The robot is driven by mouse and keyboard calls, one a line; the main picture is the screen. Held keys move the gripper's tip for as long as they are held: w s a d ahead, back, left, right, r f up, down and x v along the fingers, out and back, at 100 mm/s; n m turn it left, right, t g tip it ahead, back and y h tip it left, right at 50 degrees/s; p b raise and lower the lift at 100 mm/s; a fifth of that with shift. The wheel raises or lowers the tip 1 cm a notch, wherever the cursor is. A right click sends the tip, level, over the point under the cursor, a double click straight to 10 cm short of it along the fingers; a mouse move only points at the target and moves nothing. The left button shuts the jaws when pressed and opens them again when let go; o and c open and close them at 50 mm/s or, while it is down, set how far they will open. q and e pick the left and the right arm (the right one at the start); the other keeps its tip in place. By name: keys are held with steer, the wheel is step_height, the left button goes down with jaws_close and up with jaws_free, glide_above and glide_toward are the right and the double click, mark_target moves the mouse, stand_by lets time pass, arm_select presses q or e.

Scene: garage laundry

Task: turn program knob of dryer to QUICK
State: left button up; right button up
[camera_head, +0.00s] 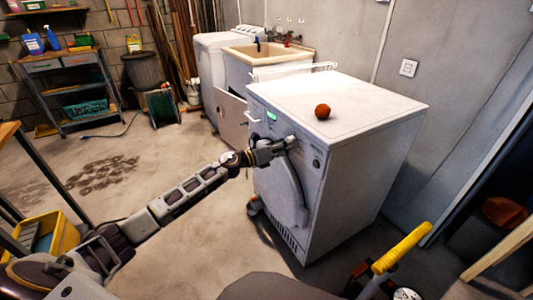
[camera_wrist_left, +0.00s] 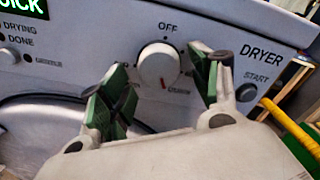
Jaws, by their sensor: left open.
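The white dryer (camera_head: 365,100) stands right of centre in the head view. My left arm reaches to its front panel, and my left gripper (camera_head: 290,143) hides the knob there. In the left wrist view the round white program knob (camera_wrist_left: 157,66) sits between the open green-padded fingers of my left gripper (camera_wrist_left: 170,70), with gaps on both sides. Its red mark points down, slightly right, near a small blurred label. "OFF" is printed above it. My right gripper is not in view.
The START button (camera_wrist_left: 246,92) lies just right of the right finger. An orange-brown ball (camera_head: 322,111) rests on the dryer top. A yellow handle (camera_head: 402,248) stands up at front right. A sink (camera_head: 268,55) is behind the dryer; open floor lies to its left.

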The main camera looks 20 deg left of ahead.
arm_select(q)
steer(key=v, duration=1.1)
steer(key=shift+s, duration=0.15)
stand_by(0.5)
steer(key=shift+a, duration=0.15)
stand_by(0.6)
